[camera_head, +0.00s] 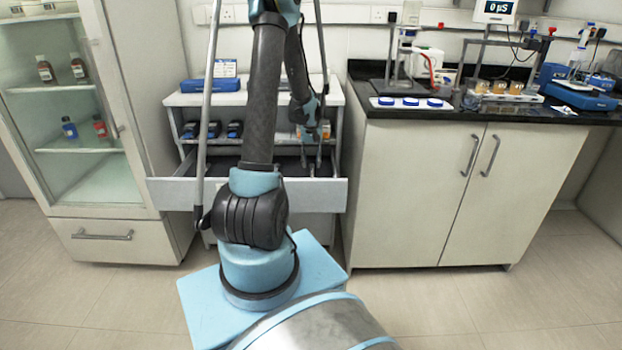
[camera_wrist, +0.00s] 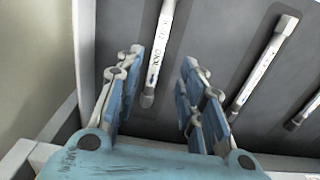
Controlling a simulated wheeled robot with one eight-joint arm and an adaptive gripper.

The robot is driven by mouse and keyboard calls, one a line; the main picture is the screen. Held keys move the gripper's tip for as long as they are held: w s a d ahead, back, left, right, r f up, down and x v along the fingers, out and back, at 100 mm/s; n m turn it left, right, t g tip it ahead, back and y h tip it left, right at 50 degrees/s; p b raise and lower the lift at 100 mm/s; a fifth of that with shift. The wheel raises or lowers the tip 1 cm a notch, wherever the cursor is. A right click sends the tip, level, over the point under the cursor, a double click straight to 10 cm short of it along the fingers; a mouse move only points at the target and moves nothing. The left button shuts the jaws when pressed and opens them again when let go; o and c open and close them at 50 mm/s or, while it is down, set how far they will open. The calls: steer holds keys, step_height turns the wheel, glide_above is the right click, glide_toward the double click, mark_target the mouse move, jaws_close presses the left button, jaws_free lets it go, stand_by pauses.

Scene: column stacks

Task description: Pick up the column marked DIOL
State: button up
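In the wrist view, a slim white column (camera_wrist: 163,42) lies lengthwise in a slot of the dark drawer insert. Its small lettering seems to read DIOL, and it has a blue mark. My gripper (camera_wrist: 162,62) is open, with its blue-padded fingers on either side of this column in the picture and nothing held. I cannot tell how far the fingers are above it. A second column (camera_wrist: 262,65) lies to the right, its label too small to read. In the head view, my gripper (camera_head: 318,142) is above the right part of the drawer.
The pulled-out drawer (camera_head: 318,196) has a raised front panel. A shelf (camera_head: 212,141) with dark items is above it. A glass-door cabinet (camera_head: 85,150) stands left and a black-topped bench (camera_head: 440,180) right. Another column (camera_wrist: 304,113) lies at the wrist view's right edge.

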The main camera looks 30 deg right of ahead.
mark_target(312, 174)
steer(key=shift+s+d+f, duration=0.1)
steer(key=shift+s+f, duration=0.05)
steer(key=shift+f, duration=2.8)
steer(key=shift+c, duration=0.6)
jaws_close()
